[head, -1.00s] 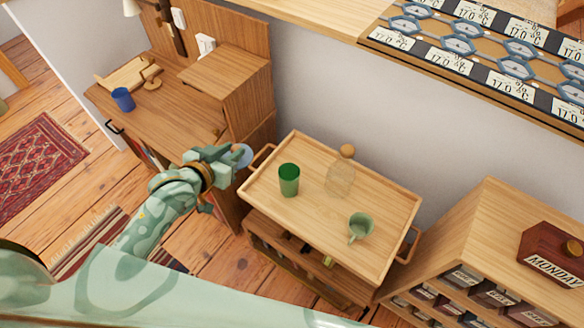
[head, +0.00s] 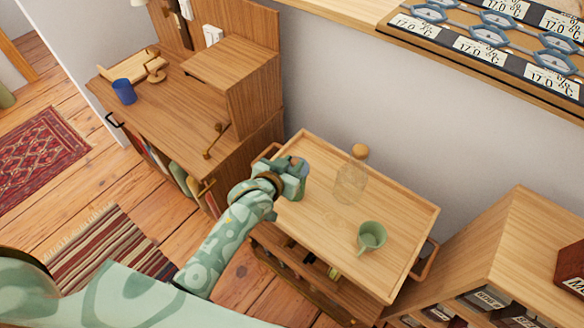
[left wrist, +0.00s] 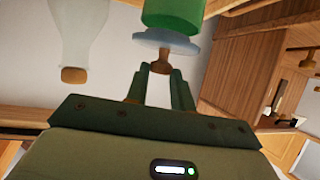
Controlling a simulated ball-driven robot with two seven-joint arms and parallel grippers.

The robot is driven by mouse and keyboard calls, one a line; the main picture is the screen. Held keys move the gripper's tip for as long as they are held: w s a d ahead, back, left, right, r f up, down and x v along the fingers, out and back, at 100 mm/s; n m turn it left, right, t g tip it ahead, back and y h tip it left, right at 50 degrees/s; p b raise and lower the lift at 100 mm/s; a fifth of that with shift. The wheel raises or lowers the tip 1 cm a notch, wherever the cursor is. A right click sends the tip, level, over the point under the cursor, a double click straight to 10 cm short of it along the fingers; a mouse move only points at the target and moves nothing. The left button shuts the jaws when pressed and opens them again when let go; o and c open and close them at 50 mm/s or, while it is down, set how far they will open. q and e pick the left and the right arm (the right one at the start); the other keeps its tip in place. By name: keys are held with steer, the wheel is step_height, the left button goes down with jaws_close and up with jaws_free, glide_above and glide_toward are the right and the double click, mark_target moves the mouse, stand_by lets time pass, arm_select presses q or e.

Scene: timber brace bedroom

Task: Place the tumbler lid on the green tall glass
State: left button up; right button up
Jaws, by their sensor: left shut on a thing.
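The tumbler lid (left wrist: 178,42) is a pale translucent disc with a brown knob, seen in the left wrist view, which looks upside down. My left gripper (left wrist: 160,70) is shut on the knob. The lid lies across the mouth of the green tall glass (left wrist: 172,12), touching it or very close; I cannot tell which. In the head view my left gripper (head: 297,167) is over the left part of the trolley and hides most of the glass and lid. My right gripper is not in view.
The wooden trolley (head: 325,235) has a raised rim. A clear stoppered bottle (head: 350,180) stands right of the glass, and a green cup (head: 371,235) stands nearer the front right. A desk (head: 170,110) with a blue cup (head: 124,92) is at left.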

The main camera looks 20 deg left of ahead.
arm_select(q)
steer(key=shift+f, duration=0.65)
steer(key=shift+r, duration=0.25)
steer(key=shift+f, duration=0.5)
steer(key=o, duration=1)
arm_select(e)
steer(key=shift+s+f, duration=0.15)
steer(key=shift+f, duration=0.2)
arm_select(q)
steer(key=shift+r, duration=0.25)
steer(key=p+v, duration=0.4)
steer(key=v, duration=0.8)
steer(key=shift+r+p, duration=0.2)
steer(key=shift+p, duration=0.2)
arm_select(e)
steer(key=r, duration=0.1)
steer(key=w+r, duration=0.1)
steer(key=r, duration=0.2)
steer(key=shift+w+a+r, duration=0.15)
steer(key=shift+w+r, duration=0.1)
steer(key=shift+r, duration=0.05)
